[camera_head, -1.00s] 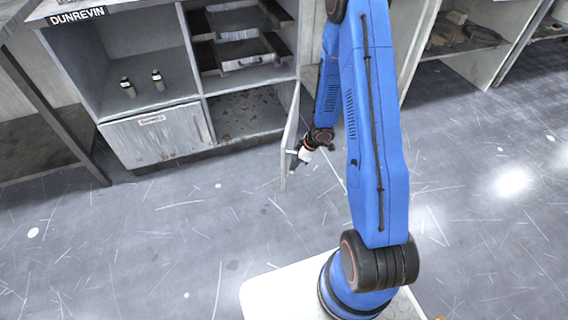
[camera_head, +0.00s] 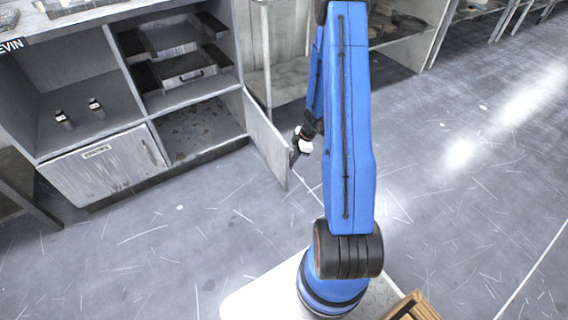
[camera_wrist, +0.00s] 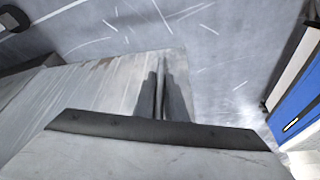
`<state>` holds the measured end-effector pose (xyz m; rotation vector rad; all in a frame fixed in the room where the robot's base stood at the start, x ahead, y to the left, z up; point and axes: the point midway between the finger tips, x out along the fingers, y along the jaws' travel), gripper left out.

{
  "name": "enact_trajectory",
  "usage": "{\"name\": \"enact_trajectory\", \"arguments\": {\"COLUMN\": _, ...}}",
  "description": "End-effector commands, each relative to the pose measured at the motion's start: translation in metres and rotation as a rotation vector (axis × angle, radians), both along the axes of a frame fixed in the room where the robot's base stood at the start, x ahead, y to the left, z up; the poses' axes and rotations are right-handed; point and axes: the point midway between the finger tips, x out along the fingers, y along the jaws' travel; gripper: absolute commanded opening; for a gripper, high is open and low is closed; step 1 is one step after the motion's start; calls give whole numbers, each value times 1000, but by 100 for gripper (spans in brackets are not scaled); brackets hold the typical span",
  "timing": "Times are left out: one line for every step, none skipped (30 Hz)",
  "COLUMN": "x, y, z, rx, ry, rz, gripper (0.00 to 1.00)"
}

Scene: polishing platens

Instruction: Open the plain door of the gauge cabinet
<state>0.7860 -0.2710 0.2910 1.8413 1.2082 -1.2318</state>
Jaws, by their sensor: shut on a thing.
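The gauge cabinet (camera_head: 140,112) stands at the left in the head view. Its plain grey door (camera_head: 262,136) is hinged at the right side of the lower right compartment and stands wide open, swung out to the right.
A second lower door (camera_head: 105,165) with a label is shut beside the open compartment (camera_head: 195,130). Two small dark-and-light items stand on the shelf above it. Scratched floor (camera_head: 430,210) is clear at the right. A wooden crate (camera_head: 412,308) is near my base.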

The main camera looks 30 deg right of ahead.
Motion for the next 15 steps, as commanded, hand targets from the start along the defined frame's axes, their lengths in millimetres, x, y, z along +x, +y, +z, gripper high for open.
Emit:
{"name": "enact_trajectory", "arguments": {"x": -1, "y": -4, "z": 0, "rx": 1, "ry": 2, "rz": -1, "gripper": 0}}
{"name": "enact_trajectory", "arguments": {"x": -1, "y": -6, "z": -1, "rx": 1, "ry": 2, "rz": 0, "gripper": 0}}
{"name": "enact_trajectory", "arguments": {"x": -1, "y": -8, "z": -1, "rx": 1, "ry": 2, "rz": 0, "gripper": 0}}
{"name": "enact_trajectory", "arguments": {"x": -1, "y": -9, "z": -1, "rx": 2, "ry": 2, "rz": -1, "gripper": 0}}
{"name": "enact_trajectory", "arguments": {"x": -1, "y": -10, "z": -1, "rx": 2, "ry": 2, "rz": -1, "gripper": 0}}
{"name": "enact_trajectory", "arguments": {"x": -1, "y": -11, "z": -1, "rx": 2, "ry": 2, "rz": -2, "gripper": 0}}
{"name": "enact_trajectory", "arguments": {"x": -1, "y": -12, "z": -1, "rx": 2, "ry": 3, "rz": -2, "gripper": 0}}
{"name": "enact_trajectory", "arguments": {"x": -1, "y": -12, "z": -1, "rx": 2, "ry": 3, "rz": -2, "gripper": 0}}
{"name": "enact_trajectory", "arguments": {"x": -1, "y": -13, "z": -1, "rx": 2, "ry": 3, "rz": -2, "gripper": 0}}
{"name": "enact_trajectory", "arguments": {"x": -1, "y": -13, "z": -1, "rx": 2, "ry": 3, "rz": -1, "gripper": 0}}
{"name": "enact_trajectory", "arguments": {"x": -1, "y": -13, "z": -1, "rx": 2, "ry": 3, "rz": -1, "gripper": 0}}
{"name": "enact_trajectory", "arguments": {"x": -1, "y": -13, "z": -1, "rx": 2, "ry": 3, "rz": -1, "gripper": 0}}
{"name": "enact_trajectory", "arguments": {"x": -1, "y": -13, "z": -1, "rx": 2, "ry": 3, "rz": -1, "gripper": 0}}
{"name": "enact_trajectory", "arguments": {"x": -1, "y": -13, "z": -1, "rx": 2, "ry": 3, "rz": -1, "gripper": 0}}
{"name": "enact_trajectory", "arguments": {"x": -1, "y": -13, "z": -1, "rx": 2, "ry": 3, "rz": -1, "gripper": 0}}
